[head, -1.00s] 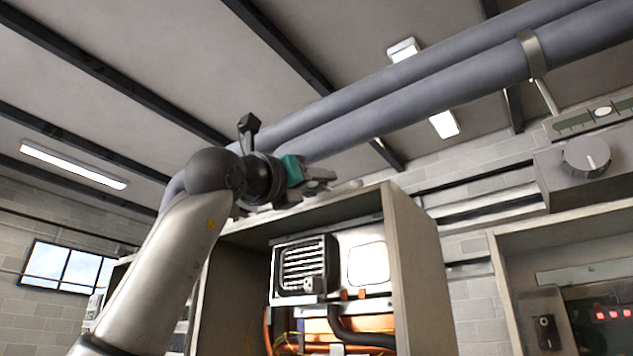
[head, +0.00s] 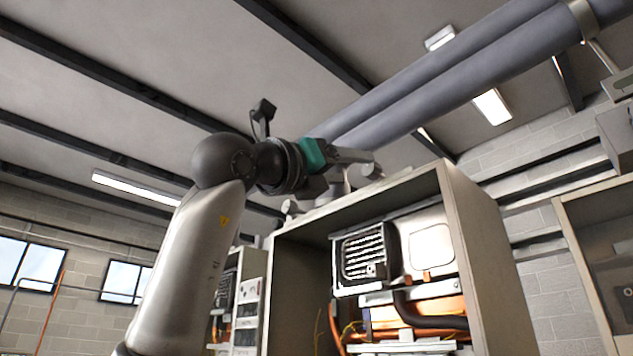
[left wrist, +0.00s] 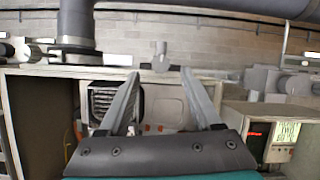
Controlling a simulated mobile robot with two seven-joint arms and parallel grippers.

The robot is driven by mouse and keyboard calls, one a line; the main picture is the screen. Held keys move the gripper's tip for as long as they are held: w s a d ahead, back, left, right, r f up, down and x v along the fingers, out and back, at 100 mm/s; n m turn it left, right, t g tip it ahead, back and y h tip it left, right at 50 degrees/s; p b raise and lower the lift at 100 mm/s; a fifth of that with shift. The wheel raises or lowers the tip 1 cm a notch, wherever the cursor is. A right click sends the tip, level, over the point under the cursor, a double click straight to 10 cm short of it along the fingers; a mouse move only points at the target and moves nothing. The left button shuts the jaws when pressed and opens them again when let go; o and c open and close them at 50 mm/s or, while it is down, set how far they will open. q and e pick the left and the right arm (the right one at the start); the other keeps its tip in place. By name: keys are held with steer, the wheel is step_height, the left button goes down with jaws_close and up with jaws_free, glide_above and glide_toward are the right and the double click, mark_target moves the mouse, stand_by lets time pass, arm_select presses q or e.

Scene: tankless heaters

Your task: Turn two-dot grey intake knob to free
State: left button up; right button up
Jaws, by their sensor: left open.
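In the left wrist view a small grey knob-like fitting (left wrist: 160,57) stands upright at the top of the open cabinet. It appears between and beyond the fingertips of my left gripper (left wrist: 160,76), which is open and empty. In the head view my left gripper (head: 362,164) is above the cabinet's top edge, with a small grey fitting (head: 375,171) close by its fingertips. I cannot make out dots on any fitting, nor tell which is the two-dot intake knob. My right gripper is in neither view.
The open cabinet (head: 458,215) holds a vented heater unit (head: 366,255) and dark hoses. Large grey pipes (head: 450,85) run overhead, close behind the gripper. A second cabinet (head: 590,235) stands at the right. A thick vertical pipe (left wrist: 76,20) shows in the left wrist view.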

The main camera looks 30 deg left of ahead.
arm_select(q)
steer(key=b+v, duration=0.2)
steer(key=v, duration=0.6)
